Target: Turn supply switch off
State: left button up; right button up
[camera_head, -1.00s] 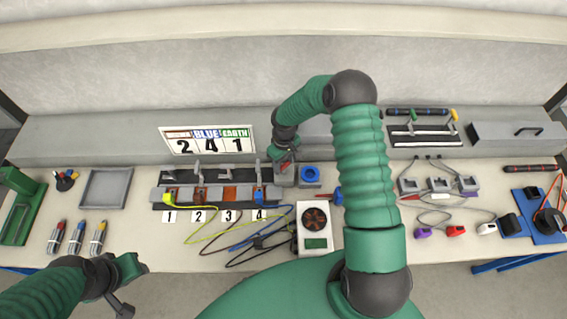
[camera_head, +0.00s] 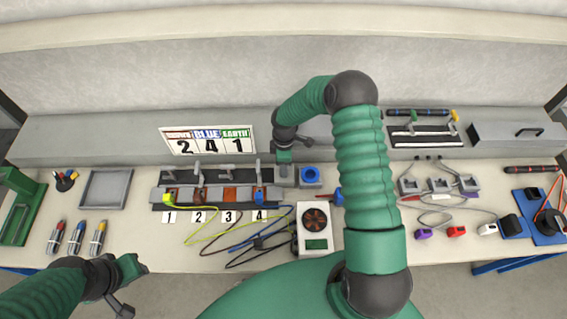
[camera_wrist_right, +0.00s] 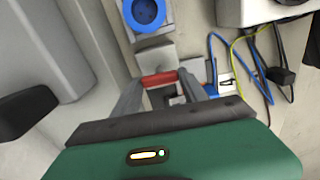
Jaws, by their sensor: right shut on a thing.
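The supply switch is a grey box (camera_head: 285,179) on the table, between the numbered socket row and the blue round socket. Its red handle (camera_wrist_right: 160,79) shows in the wrist view, crosswise between my right fingers. My right gripper (camera_head: 284,160) is over the switch, and in the wrist view (camera_wrist_right: 160,84) it is shut on the red handle. In the head view the handle is hidden by the gripper. My left gripper (camera_head: 127,286) hangs over the front left table edge, away from the switch; its jaw opening is unclear.
The blue socket (camera_head: 310,174) stands right beside the switch. The socket row (camera_head: 215,195) with plugged cables lies to the left. A number sign (camera_head: 208,141) stands behind.

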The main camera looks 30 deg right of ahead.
jog(key=shift+w+d+r+n, duration=0.1)
jog(key=shift+w+d+n, duration=0.05)
jog(key=shift+n, duration=0.15)
dwell(0.4)
jog(key=o, duration=1.2)
jog(key=shift+c, duration=0.2)
jog(key=shift+o, duration=1.1)
notch_tip(320, 180, up, 17)
jog(key=b, duration=0.2)
jog(key=shift+f, duration=0.2)
